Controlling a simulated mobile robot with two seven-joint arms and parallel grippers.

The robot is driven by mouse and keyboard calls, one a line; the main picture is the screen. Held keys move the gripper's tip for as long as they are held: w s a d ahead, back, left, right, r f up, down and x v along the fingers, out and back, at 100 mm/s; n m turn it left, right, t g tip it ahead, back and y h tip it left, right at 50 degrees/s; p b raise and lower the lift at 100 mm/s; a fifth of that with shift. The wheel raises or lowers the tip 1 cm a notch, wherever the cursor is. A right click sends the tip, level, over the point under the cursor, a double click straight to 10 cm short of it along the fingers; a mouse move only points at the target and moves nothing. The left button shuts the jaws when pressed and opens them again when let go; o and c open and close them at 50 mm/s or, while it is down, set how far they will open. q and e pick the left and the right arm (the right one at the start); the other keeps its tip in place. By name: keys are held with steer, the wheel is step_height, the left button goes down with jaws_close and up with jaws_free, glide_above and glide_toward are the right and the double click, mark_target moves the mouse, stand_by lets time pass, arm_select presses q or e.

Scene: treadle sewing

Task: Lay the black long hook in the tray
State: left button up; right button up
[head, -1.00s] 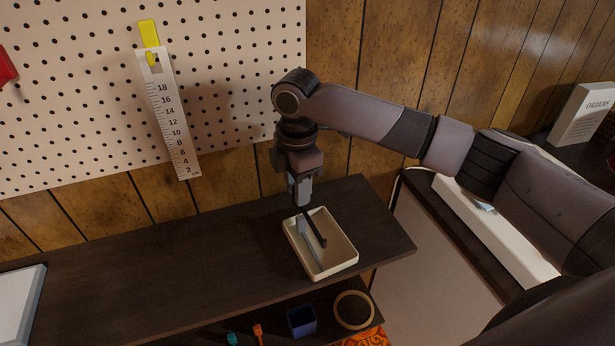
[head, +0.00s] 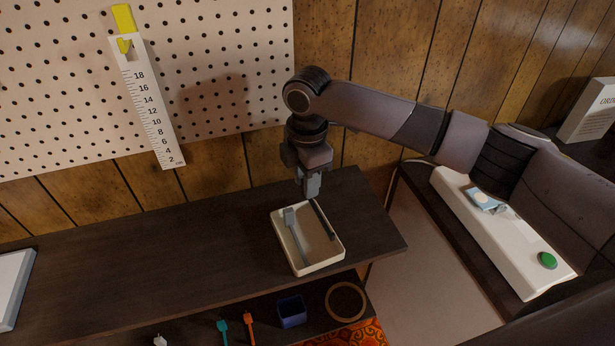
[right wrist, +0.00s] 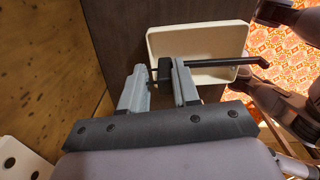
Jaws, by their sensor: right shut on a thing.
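The black long hook (head: 325,222) is over the right side of the cream tray (head: 338,258), close to its right wall. In the right wrist view the hook (right wrist: 215,62) runs across the tray (right wrist: 200,37), its bent far end passing the rim in the picture. I cannot tell whether it touches the tray. My right gripper (head: 312,192) points down at the tray's back edge. Its fingers (right wrist: 163,80) are shut on the hook's thick black end. A grey bar-like piece (head: 292,222) lies in the tray, left of the hook. My left gripper is not in view.
A lower shelf holds a blue cup (head: 291,312), a tan ring (head: 345,301) and small teal and orange items. A pegboard (head: 220,60) with a hanging ruler (head: 150,105) stands behind. A white unit with a green button (head: 547,260) is right.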

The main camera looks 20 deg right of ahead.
steer(key=shift+r+p, duration=0.1)
steer(key=shift+p, duration=0.7)
steer(key=shift+f+b, duration=0.95)
steer(key=shift+f, duration=2.1)
steer(key=shift+s+f, duration=0.1)
steer(key=shift+f, duration=0.25)
steer(key=shift+s+f, duration=0.1)
steer(key=shift+f, duration=0.05)
steer(key=o, duration=1.1)
step_height(320, 180, up, 8)
steer(key=shift+r, duration=0.1)
